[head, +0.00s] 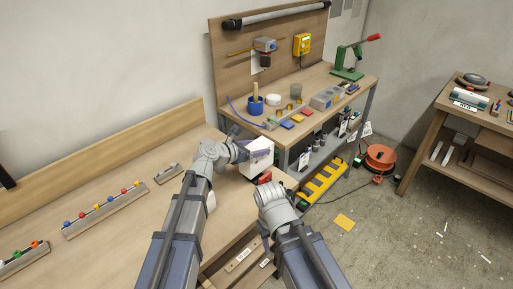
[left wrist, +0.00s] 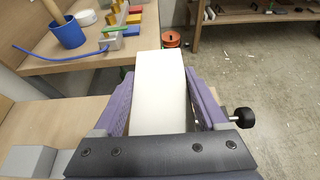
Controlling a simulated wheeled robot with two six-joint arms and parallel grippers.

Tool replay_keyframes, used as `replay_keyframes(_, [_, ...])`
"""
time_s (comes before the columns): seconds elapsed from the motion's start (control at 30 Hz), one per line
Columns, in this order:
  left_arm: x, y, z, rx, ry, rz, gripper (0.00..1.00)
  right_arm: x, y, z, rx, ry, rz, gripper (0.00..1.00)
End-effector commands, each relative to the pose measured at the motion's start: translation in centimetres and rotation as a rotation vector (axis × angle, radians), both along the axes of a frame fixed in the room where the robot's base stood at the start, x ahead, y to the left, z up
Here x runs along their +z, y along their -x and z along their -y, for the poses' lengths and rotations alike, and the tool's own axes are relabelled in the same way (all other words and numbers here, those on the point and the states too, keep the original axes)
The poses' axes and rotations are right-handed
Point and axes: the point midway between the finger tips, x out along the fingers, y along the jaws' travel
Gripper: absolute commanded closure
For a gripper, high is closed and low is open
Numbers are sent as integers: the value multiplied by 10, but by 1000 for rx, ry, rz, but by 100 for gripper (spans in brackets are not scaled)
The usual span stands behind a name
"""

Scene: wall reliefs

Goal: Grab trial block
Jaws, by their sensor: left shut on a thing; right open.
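The trial block appears to be a plain white block (left wrist: 160,90). It fills the space between the two purple fingers of my left gripper (left wrist: 158,92) in the left wrist view. In the head view, the white block (head: 256,158) is at the end of my left arm, and my left gripper (head: 252,150) is shut on it. It appears near the right end of the long wooden bench; whether it touches the bench is unclear. My right gripper (head: 272,196) is below it in the picture, open, with its fingers mostly hidden by its own wrist.
The long bench (head: 110,232) carries racks of coloured knobs (head: 103,210). A second bench behind holds a blue cup (head: 255,106), coloured blocks and a green press (head: 348,62). A red object (head: 264,177) lies near my right gripper. An orange cable reel (head: 380,157) stands on the floor.

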Motion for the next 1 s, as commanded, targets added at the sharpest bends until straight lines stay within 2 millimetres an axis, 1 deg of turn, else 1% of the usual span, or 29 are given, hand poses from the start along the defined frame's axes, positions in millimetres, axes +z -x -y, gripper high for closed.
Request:
replay_keyframes(0.03, [15, 0, 0, 1, 1, 0, 100, 15, 0, 0, 0, 0, 0, 50])
replay_keyframes(0.27, [52, 0, 0, 0, 1, 0, 100, 52, 0, 0, 0, 0, 0, 50])
replay_keyframes(0.5, [98, 0, 0, 0, 1, 0, 100, 98, 0, 0, 0, 0, 0, 50])
replay_keyframes(0.6, [114, 0, 0, 0, 1, 0, 100, 114, 0, 0, 0, 0, 0, 50])
replay_keyframes(0.7, [125, 0, 0, 0, 1, 0, 100, 125, 0, 0, 0, 0, 0, 50])
replay_keyframes(0.8, [131, 0, 0, 0, 1, 0, 100, 131, 0, 0, 1, 0, 0, 50])
replay_keyframes(1.0, [133, 0, 0, 0, 1, 0, 100, 133, 0, 0, 1, 0, 0, 50])
